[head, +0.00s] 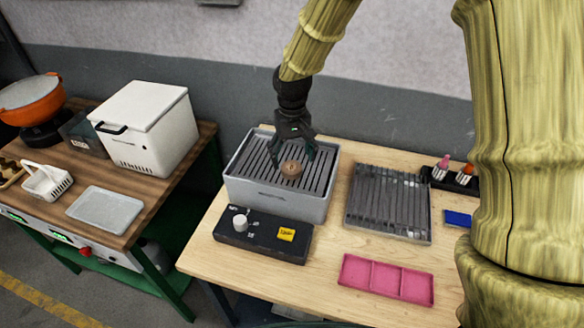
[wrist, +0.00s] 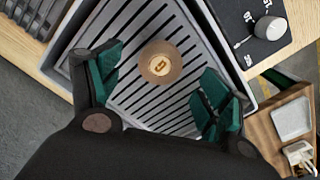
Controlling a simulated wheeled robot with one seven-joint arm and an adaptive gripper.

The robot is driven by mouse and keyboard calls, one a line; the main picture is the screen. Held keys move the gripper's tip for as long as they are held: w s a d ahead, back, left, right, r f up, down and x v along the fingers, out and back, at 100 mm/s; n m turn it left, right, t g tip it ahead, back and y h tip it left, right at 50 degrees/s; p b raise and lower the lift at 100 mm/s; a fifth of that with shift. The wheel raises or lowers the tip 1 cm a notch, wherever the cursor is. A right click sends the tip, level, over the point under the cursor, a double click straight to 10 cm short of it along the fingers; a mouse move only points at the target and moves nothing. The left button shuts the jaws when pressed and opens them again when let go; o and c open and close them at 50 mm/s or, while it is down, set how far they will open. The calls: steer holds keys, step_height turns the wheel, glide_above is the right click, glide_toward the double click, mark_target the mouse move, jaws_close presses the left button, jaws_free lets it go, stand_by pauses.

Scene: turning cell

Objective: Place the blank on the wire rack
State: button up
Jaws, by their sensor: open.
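The blank (head: 291,169), a small round brown disc with a pale mark in its middle, lies on the slatted top of a grey box (head: 275,200). In the wrist view the blank (wrist: 160,63) lies on the slats between and slightly beyond my fingertips. My gripper (head: 291,157) is open just above it, with a green-padded finger on each side and a gap to the disc. In the wrist view my gripper (wrist: 160,85) holds nothing. The wire rack (head: 388,204), a dark grey barred tray, lies on the table to the right of the box; its bars look empty.
A black control panel (head: 262,236) with a white knob and yellow label sits in front of the box. A pink divided tray (head: 386,279) lies at the front right. A blue block (head: 457,218) and a black holder (head: 452,178) are farther right. Bare wood surrounds the rack.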

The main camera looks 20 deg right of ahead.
mark_target(291, 167)
steer(key=shift+w+f+p, duration=0.15)
steer(key=shift+f+p, duration=0.35)
steer(key=shift+f, duration=0.2)
steer(key=shift+a+f+p, duration=0.1)
steer(key=shift+f+p, duration=0.3)
steer(key=shift+f, duration=1)
steer(key=c, duration=1.3)
steer(key=shift+r, duration=0.1)
